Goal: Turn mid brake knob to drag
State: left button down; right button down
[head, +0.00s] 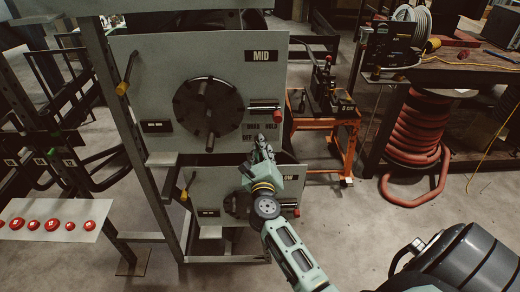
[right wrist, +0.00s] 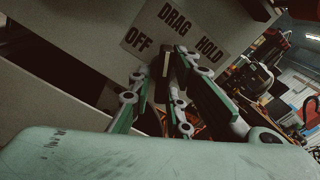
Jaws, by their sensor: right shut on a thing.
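The grey MID panel (head: 150,60) stands upright in the frame and carries a dark round reel plate (head: 208,105). At its lower right is a label with OFF, DRAG and HOLD, which also shows large in the right wrist view (right wrist: 178,35). My right gripper (head: 263,148) reaches up to just below this label. In the right wrist view its fingers are closed around the dark mid brake knob (right wrist: 166,66), in front of the label. The fingers cover much of the knob, and I cannot tell exactly which word it points to. My left gripper is not in view.
A lower panel (head: 205,187) with its own knob sits behind my right arm. A red-tipped handle (head: 264,105) sticks out above the label. An orange stand (head: 325,140) with a machine and a red hose coil (head: 415,130) are to the right.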

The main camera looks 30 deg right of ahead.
jog(key=c, duration=1.8)
grip_release()
jog(key=shift+s+d+r, duration=0.2)
jog(key=shift+d, duration=0.15)
jog(key=shift+w+a+f, duration=0.1)
jog(key=shift+a+f, duration=0.05)
jog(key=v, duration=1.2)
